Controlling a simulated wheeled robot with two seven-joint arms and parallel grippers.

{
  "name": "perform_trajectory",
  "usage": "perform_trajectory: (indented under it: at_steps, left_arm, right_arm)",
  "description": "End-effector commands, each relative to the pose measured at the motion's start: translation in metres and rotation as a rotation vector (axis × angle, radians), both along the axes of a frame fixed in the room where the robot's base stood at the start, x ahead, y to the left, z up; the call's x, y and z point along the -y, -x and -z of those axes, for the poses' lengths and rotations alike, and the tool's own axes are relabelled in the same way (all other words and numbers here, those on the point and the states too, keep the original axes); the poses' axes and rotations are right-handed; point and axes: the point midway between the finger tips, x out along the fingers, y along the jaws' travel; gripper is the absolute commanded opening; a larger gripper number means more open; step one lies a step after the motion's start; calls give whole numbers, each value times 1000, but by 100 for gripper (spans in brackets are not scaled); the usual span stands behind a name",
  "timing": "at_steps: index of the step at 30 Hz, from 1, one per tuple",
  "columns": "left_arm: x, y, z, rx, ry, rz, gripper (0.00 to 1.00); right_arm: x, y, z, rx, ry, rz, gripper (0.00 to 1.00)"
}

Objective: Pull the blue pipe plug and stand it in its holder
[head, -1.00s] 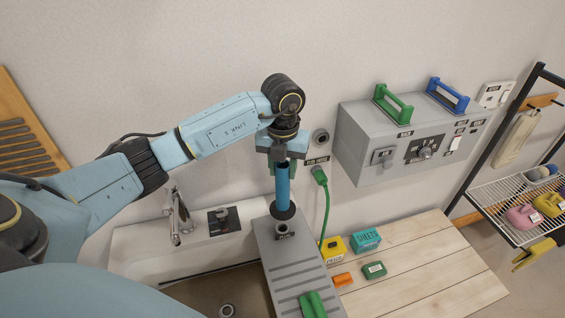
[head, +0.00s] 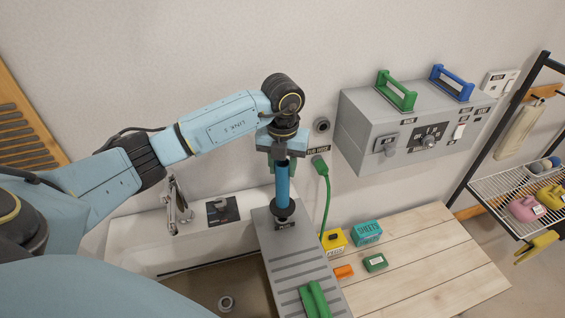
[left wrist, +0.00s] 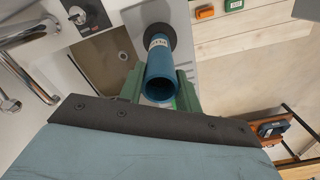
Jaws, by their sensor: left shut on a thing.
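The blue pipe plug (head: 282,186) is a blue tube with a dark round flange at its lower end. It is upright in my left gripper (head: 283,158), whose green fingers are shut on it near the top. The flange is right over the labelled holder spot on the grey ribbed board (head: 292,258) and covers it; I cannot tell whether it is fully seated. In the left wrist view the plug's open end (left wrist: 160,88) and label show between the green fingers (left wrist: 160,76). My right gripper is not in view.
A sink with a tap (head: 177,205) is at left. A green object (head: 314,298) lies at the board's near end. Small boxes, including a teal one (head: 367,232), stand on the wooden bench (head: 430,250). A grey panel box (head: 410,130) is on the wall; a rack (head: 500,185) is at right.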

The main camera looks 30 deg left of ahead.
Motion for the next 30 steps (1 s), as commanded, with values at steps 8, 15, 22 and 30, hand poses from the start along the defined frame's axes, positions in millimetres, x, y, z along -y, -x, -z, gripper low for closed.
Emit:
perform_trajectory:
  at_steps: [8,15,22,30]
  left_arm:
    - [0,0,20,1,1,-1,6]
    - [0,0,21,1,1,-1,6]
    - [0,0,21,1,1,0,6]
    - [0,0,21,0,1,1,6]
  right_arm:
    - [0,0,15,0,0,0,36]
    - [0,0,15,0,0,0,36]
    - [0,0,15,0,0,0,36]
    - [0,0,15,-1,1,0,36]
